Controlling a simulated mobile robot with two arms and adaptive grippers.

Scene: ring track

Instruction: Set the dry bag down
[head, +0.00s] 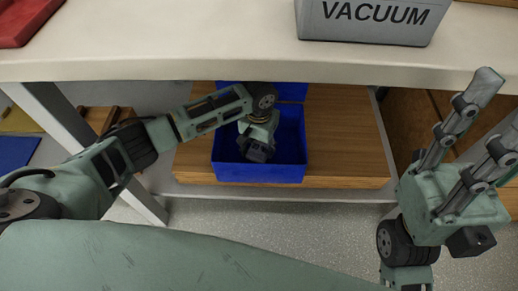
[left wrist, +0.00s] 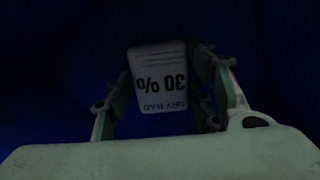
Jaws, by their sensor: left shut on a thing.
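The dry bag is a small white packet (left wrist: 158,75) with dark print reading "DRY BAG" and "30 %", upside down in the left wrist view. My left gripper (head: 257,150) points down inside a blue bin (head: 258,174) on the shelf below the worktop. In the left wrist view its two fingers are on either side of the packet, shut on it. The head view does not show the packet; the gripper and bin hide it. Whether the packet touches the bin floor I cannot tell. My right gripper (head: 497,112) is raised at the right, fingers apart and empty.
The pale worktop (head: 200,55) overhangs the wooden shelf (head: 345,150) and the back of the bin. A grey box marked "VACUUM" (head: 372,18) and a red object (head: 22,20) are on the worktop. A metal table leg (head: 140,200) stands left of the shelf.

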